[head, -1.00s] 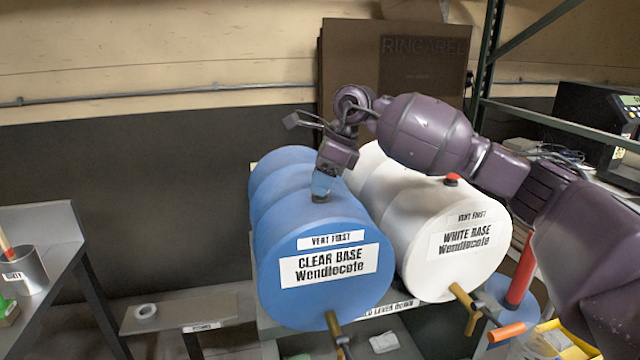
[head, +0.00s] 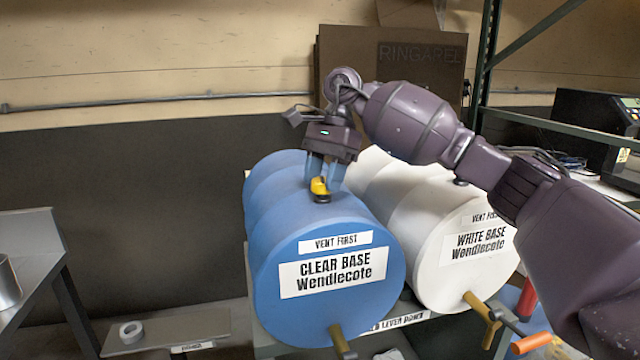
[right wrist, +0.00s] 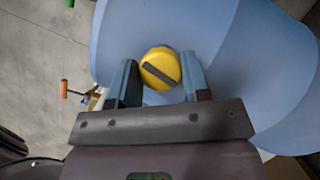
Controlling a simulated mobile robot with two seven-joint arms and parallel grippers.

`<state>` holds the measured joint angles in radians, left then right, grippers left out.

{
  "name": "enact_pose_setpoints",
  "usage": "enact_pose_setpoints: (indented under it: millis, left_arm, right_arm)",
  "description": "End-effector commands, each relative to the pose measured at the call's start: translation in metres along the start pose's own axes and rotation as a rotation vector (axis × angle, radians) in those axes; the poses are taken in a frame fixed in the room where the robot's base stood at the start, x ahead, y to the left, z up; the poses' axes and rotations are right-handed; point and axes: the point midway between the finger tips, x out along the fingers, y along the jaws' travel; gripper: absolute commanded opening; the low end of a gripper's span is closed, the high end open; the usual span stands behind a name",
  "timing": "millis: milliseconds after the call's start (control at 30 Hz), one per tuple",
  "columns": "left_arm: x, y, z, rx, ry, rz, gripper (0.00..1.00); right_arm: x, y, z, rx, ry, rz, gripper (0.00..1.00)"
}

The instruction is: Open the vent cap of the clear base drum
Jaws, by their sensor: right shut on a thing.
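The clear base drum (head: 265,222) is blue and lies on its side, its labelled end facing me. Its yellow vent cap (head: 319,185) sits above a dark fitting (head: 322,198) on top of the drum. My right gripper (head: 324,181) points down from above, its bluish fingers either side of the cap, shut on it. In the right wrist view, the cap (right wrist: 160,68) shows a dark bar across its top, between the fingers. Whether the cap is loose from its fitting cannot be told. My left gripper is not in view.
The white base drum (head: 425,232) lies close on the right, with my right arm passing over it. Brass taps (head: 342,342) project from the drum fronts. A low shelf with a tape roll (head: 131,332) and a grey table (head: 38,240) stand left.

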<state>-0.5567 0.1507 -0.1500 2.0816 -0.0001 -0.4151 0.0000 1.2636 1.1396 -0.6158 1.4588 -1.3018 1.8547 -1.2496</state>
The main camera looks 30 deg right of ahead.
Motion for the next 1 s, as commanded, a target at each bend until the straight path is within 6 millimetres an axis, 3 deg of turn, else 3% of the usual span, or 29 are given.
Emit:
enact_pose_setpoints:
  millis: [400, 933, 967, 1000]
  left_arm:
    - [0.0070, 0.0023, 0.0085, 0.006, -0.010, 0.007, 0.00]
    - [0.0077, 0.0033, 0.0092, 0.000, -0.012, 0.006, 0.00]
    - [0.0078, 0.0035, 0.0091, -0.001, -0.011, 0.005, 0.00]
    - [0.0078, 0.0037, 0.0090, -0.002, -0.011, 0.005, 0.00]
  right_arm:
    - [-0.0011, -0.0013, -0.0002, -0.167, 0.000, 0.065, 0.20]
    - [-0.0028, -0.0005, 0.0008, -0.188, 0.002, 0.072, 0.20]
    - [-0.0028, -0.0005, 0.0008, -0.188, 0.002, 0.072, 0.45]
    - [-0.0028, -0.0005, 0.0008, -0.188, 0.002, 0.072, 0.51]
